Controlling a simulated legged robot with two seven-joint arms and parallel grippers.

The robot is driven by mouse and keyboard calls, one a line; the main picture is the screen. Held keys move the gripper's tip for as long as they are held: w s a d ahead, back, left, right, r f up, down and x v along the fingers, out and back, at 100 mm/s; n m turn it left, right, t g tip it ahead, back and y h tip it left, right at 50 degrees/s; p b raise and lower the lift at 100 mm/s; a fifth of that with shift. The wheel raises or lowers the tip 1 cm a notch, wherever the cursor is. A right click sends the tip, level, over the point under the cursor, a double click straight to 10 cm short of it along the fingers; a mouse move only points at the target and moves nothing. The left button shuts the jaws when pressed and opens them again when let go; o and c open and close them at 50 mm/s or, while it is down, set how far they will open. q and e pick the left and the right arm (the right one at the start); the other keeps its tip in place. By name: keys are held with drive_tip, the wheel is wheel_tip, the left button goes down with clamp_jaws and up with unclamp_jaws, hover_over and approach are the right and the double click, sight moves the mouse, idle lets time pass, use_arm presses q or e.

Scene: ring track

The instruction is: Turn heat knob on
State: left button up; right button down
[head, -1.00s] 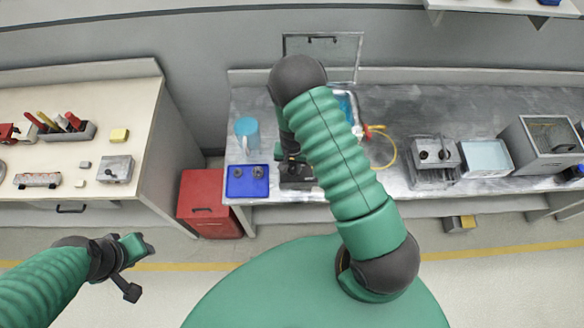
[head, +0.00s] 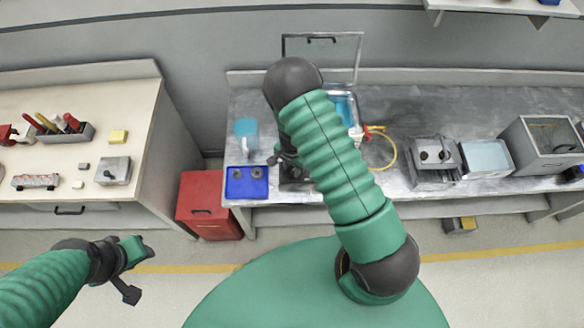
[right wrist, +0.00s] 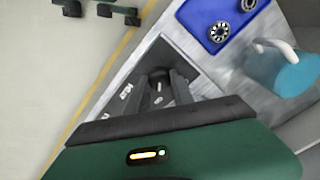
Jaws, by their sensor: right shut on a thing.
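The heat knob (right wrist: 159,76) is a dark round knob on a dark panel (right wrist: 178,48) with small white markings, seen in the right wrist view. My right gripper (right wrist: 166,82) has its two fingers around the knob and is shut on it. In the head view my right gripper (head: 284,161) shows beside the blue tray, at the front of the dark device (head: 296,176); my own arm hides much of that device. My left gripper (head: 139,269) is open and empty above the floor at the lower left.
A red cabinet (head: 207,205) is below.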

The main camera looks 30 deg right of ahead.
sight(292, 170)
drive_tip(key=shift+w+d+r, duration=0.1)
drive_tip(key=shift+w+r, duration=0.05)
drive_tip(key=shift+w, duration=0.1)
drive_tip(key=c, duration=1.3)
unclamp_jaws()
drive_tip(key=shift+o, duration=1)
drive_tip(key=shift+s, duration=0.15)
wheel_tip(292, 170, up, 17)
drive_tip(key=b, duration=0.1)
drive_tip(key=shift+b, duration=0.35)
drive_tip(key=shift+f, duration=0.2)
